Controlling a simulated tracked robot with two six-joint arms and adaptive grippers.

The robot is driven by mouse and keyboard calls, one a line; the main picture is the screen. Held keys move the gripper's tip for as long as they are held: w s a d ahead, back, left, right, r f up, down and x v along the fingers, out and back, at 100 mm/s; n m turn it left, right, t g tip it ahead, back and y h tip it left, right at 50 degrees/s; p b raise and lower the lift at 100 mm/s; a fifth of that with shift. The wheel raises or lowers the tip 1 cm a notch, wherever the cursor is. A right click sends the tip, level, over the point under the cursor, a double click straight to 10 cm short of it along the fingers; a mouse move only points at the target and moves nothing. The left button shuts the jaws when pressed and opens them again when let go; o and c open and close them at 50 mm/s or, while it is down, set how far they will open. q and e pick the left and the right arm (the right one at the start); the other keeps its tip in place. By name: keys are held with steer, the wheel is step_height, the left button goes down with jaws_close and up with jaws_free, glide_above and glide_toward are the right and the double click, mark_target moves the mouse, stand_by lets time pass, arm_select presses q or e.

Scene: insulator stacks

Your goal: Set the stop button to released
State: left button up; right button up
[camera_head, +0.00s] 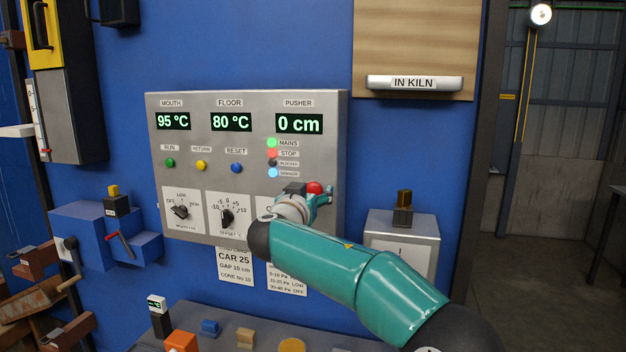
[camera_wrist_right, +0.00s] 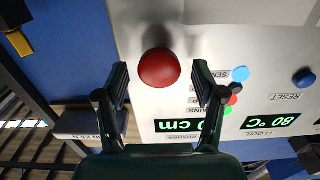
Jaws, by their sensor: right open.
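The red stop button (camera_head: 314,187) sits on the lower right of the grey control panel (camera_head: 250,105), partly covered by my right gripper (camera_head: 322,194). In the right wrist view the round red button (camera_wrist_right: 158,68) lies between the two fingertips of my right gripper (camera_wrist_right: 160,80), with a gap on each side. The fingers are open and I see nothing held. Whether the button is pressed in or out cannot be told. The red STOP lamp (camera_head: 272,153) glows on the panel. My left gripper is not in view.
Green, yellow and blue push buttons (camera_head: 236,168) and rotary knobs (camera_head: 227,217) sit left on the panel. A grey box (camera_head: 403,237) stands at its right. A bench (camera_head: 262,335) with small blocks lies below. My right arm crosses the lower right.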

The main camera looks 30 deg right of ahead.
steer(key=shift+x, duration=0.9)
jaws_close()
